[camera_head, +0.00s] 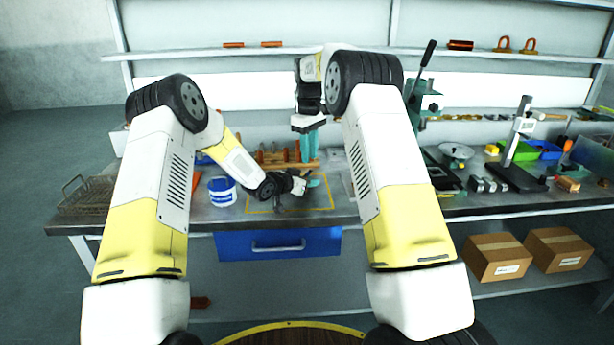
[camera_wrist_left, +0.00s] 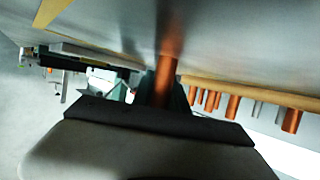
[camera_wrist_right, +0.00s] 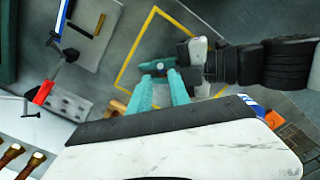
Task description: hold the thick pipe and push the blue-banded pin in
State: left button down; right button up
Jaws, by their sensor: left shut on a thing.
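My left gripper (camera_head: 311,183) is low over the yellow-outlined area of the bench. It is shut on a copper-coloured pipe (camera_wrist_left: 167,60), seen upright between the jaws in the left wrist view. In the head view I cannot make the pipe out. My right gripper (camera_head: 307,150) points down above and behind the left one. Its teal fingers (camera_wrist_right: 160,86) are apart in the right wrist view, with nothing clear between them. A small pale round end shows beyond them at the left gripper's teal fingers (camera_wrist_right: 155,67). I cannot make out a blue-banded pin.
A wooden rack (camera_head: 270,164) with several copper pins stands behind the left gripper. A blue-and-white tub (camera_head: 222,191) and a wire basket (camera_head: 85,196) are to the left. A black-based stand (camera_head: 518,177) and a green bin (camera_head: 517,150) are to the right.

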aim_at(310, 171)
jog(key=f, duration=0.5)
jog(key=shift+s+d, duration=0.15)
jog(key=shift+s, duration=0.1)
jog(key=shift+c, duration=0.4)
grip_shut()
